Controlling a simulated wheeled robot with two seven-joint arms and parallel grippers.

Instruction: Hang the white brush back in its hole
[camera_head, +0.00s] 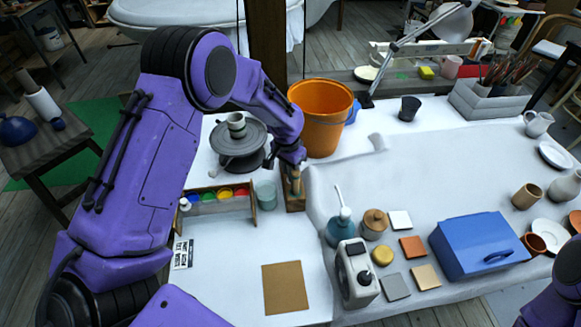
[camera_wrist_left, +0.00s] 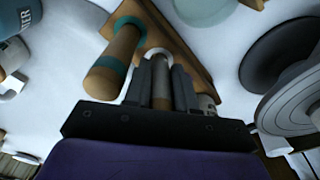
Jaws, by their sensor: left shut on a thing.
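My left gripper (camera_head: 293,176) is at the wooden brush rack (camera_head: 295,203), just right of the paint box. In the left wrist view, my left gripper (camera_wrist_left: 161,82) is shut on the white brush (camera_wrist_left: 160,94), a wooden handle with a white band, held between the two grey fingers. The rack's board (camera_wrist_left: 186,47) lies just beyond the fingertips, and the white band is close to its edge. I cannot tell whether the brush is in a hole. A teal-banded brush (camera_wrist_left: 113,60) sits in the rack beside it. My right gripper is out of view.
A grey turntable (camera_head: 238,138) with a small cup stands left of the gripper, and an orange bucket (camera_head: 322,115) behind it. A paint box (camera_head: 217,197) and a teal cup (camera_head: 266,194) are close by. A teal bottle (camera_head: 341,228) stands to the right.

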